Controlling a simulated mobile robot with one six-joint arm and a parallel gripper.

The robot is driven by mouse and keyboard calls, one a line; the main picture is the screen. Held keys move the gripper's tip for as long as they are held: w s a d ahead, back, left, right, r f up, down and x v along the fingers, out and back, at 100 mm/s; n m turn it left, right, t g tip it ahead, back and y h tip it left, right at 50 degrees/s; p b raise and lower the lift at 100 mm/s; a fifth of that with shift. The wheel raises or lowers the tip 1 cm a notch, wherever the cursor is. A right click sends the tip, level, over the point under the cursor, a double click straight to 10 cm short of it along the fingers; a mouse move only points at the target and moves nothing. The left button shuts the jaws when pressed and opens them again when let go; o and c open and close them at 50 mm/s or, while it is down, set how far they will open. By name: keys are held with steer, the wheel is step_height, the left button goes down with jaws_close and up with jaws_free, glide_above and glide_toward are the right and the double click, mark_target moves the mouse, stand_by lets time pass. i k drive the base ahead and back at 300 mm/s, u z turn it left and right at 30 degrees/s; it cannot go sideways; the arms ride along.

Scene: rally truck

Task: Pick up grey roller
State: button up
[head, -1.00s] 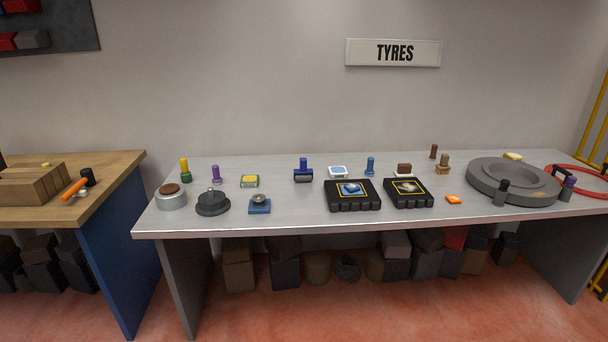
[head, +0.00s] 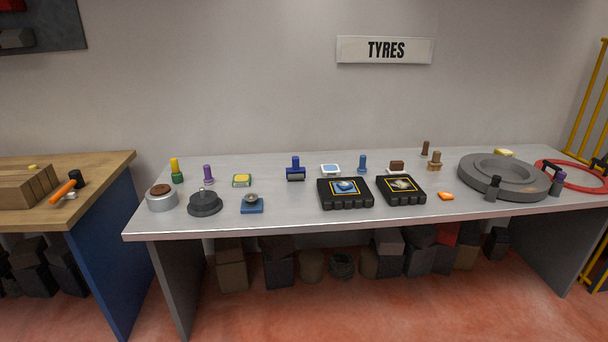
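A roller-like tool with a blue upright handle and a dark grey, horizontal lower part (head: 296,175) stands near the middle of the grey bench (head: 285,222). A small dark grey upright piece (head: 493,188) stands at the front of the big grey tyre (head: 503,175) on the right. I cannot tell for sure which of these is the grey roller. Both are free of any hold. My gripper is not in view.
Two black trays (head: 345,203) (head: 401,198) sit at the bench's front middle. A dark round weight (head: 205,206), a silver tin (head: 162,202) and a blue block (head: 252,209) stand front left. A wooden-topped bench (head: 95,180) is further left. Red floor lies in front.

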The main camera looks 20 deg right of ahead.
mark_target(294, 173)
steer(key=z, duration=1)
steer(key=i, duration=1.7)
steer(key=z, duration=1.4)
steer(key=k, duration=0.15)
steer(key=u, duration=3.2)
